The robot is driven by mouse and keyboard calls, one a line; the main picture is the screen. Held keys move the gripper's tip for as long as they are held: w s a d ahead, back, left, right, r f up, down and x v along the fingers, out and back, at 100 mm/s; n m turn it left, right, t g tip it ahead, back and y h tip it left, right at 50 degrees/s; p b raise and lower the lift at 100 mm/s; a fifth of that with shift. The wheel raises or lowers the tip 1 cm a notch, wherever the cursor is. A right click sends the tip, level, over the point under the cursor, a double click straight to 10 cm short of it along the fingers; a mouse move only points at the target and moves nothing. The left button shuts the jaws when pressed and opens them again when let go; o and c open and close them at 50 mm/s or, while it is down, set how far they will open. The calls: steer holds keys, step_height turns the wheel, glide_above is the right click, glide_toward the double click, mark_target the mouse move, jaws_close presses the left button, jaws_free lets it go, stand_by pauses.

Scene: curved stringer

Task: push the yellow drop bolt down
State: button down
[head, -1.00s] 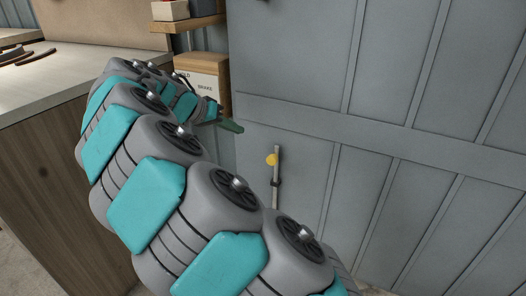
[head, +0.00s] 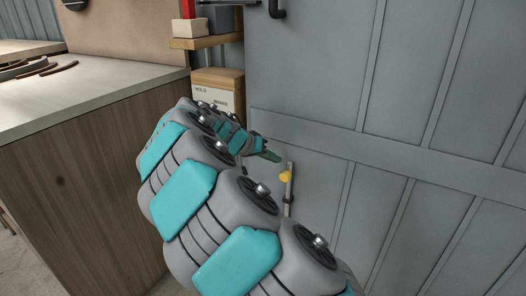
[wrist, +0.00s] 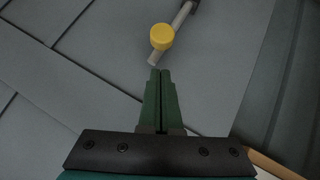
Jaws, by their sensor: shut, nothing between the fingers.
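The drop bolt is a grey rod (head: 289,187) with a yellow knob (head: 285,176), upright on the lower left part of the grey door (head: 330,70). In the wrist view the yellow knob (wrist: 162,36) sits near the top centre, with the rod (wrist: 181,17) running past it. My gripper (head: 277,158) has green fingers, shut and empty, just left of and above the knob in the head view. In the wrist view my fingertips (wrist: 160,72) point at the rod's near end, a little short of the knob. I cannot tell whether they touch the rod.
A wooden workbench (head: 90,95) stands at the left. A cardboard box (head: 217,90) and a small shelf (head: 207,42) are behind my arm, beside the door. A dark handle (head: 277,10) is higher on the door. The door face right of the bolt is clear.

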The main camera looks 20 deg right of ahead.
steer(key=shift+s+d+f, duration=0.2)
steer(key=shift+s+f, duration=0.1)
steer(key=shift+f, duration=0.35)
steer(key=shift+s+d+f, duration=0.15)
steer(key=shift+s+f, duration=0.1)
steer(key=shift+f, duration=0.4)
step_height(320, 180, down, 4)
steer(key=b, duration=0.2)
steer(key=shift+f+b, duration=0.15)
steer(key=shift+b, duration=0.2)
